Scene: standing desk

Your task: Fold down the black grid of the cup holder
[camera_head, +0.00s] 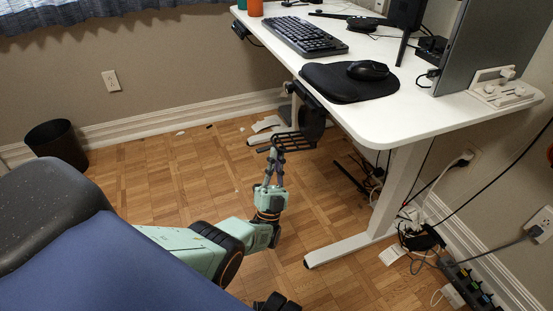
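The black cup holder (312,118) is fixed at the left edge of the desk, a little below the top. Its black grid (294,142) sticks out to the left, roughly level, at the holder's lower end. My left gripper (272,157), mint green with dark grey fingers, points up at the grid's left end from below. The fingertips overlap the grid in the picture; I cannot tell whether they touch it. The fingers look close together, but their gap is unclear. Black parts at the bottom edge may be my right gripper (277,303); only their tips show.
The white desk (400,115) holds a keyboard (305,36), a mouse (368,70) on a black pad (335,84), and a monitor. A desk leg (395,190) stands right of my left gripper. Cables lie at the right. The wooden floor is mostly clear at left, with a black bin (57,142).

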